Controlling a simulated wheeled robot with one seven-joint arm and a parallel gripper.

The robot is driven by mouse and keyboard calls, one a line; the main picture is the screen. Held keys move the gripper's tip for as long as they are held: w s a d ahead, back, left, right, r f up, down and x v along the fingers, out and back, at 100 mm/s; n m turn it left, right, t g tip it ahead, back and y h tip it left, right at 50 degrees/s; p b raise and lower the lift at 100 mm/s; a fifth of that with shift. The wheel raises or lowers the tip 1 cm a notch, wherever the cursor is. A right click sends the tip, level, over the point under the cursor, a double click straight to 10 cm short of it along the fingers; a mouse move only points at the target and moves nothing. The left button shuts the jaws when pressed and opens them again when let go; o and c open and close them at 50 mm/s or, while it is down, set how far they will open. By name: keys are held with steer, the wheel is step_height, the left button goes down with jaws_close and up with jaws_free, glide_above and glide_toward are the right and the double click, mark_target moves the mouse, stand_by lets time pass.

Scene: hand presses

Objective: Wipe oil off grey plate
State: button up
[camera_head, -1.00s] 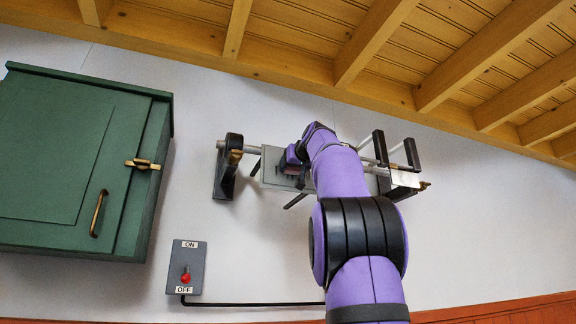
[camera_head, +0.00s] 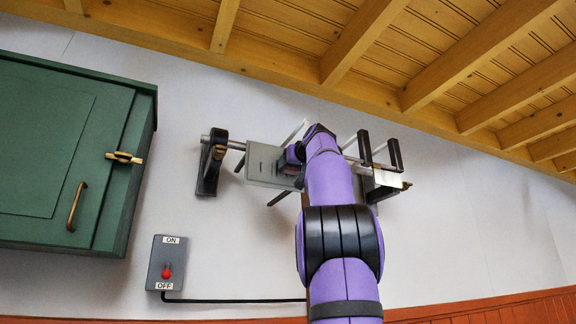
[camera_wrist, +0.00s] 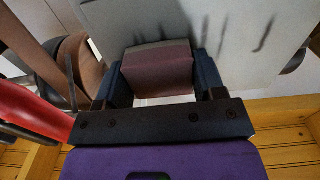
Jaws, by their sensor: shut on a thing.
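The grey plate (camera_head: 262,160) is part of a press mounted on the wall, behind my arm. It fills the top of the wrist view (camera_wrist: 240,20), where several dark streaks (camera_wrist: 222,38) show on its face. My gripper (camera_head: 292,154) is in front of the plate's right part. In the wrist view my gripper (camera_wrist: 160,78) has its dark blue fingers shut on a maroon block (camera_wrist: 158,72) with a grey edge. The block is at the plate's face; I cannot tell whether it touches. My arm hides part of the press.
A black bracket (camera_head: 212,163) stands left of the plate, and dark upright bars (camera_head: 365,149) stand to its right. A green cabinet (camera_head: 55,160) hangs at left. A red object (camera_wrist: 28,108) shows in the wrist view.

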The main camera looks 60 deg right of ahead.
mark_target(274, 165)
steer(key=shift+s+d, duration=0.7)
steer(key=shift+d, duration=0.35)
steer(key=shift+w, duration=0.1)
steer(key=shift+w+a, duration=0.55)
steer(key=shift+a, duration=0.15)
steer(key=shift+w+a, duration=0.5)
steer(key=shift+a, duration=0.2)
steer(key=shift+w+a, duration=0.85)
steer(key=shift+a, duration=0.65)
steer(key=shift+w+a, duration=0.8)
steer(key=shift+a, duration=0.7)
steer(key=shift+w+a, duration=0.85)
steer(key=shift+a, duration=0.65)
steer(key=shift+d+r, duration=0.2)
steer(key=shift+r, duration=0.05)
steer(key=shift+s+d+f, duration=0.1)
steer(key=shift+s+d, duration=0.35)
steer(key=shift+d, duration=0.4)
steer(key=shift+s+d+r, duration=0.1)
steer(key=shift+s+d, duration=0.4)
steer(key=shift+d, duration=0.35)
steer(key=shift+s+d+f, duration=0.1)
steer(key=shift+s+d, duration=0.35)
steer(key=shift+d, duration=0.4)
steer(key=shift+s+d, duration=0.75)
steer(key=shift+d, duration=0.3)
steer(key=shift+s+d, duration=0.75)
steer(key=shift+d, duration=0.35)
steer(key=shift+s+d, duration=0.75)
steer(key=shift+d, duration=0.3)
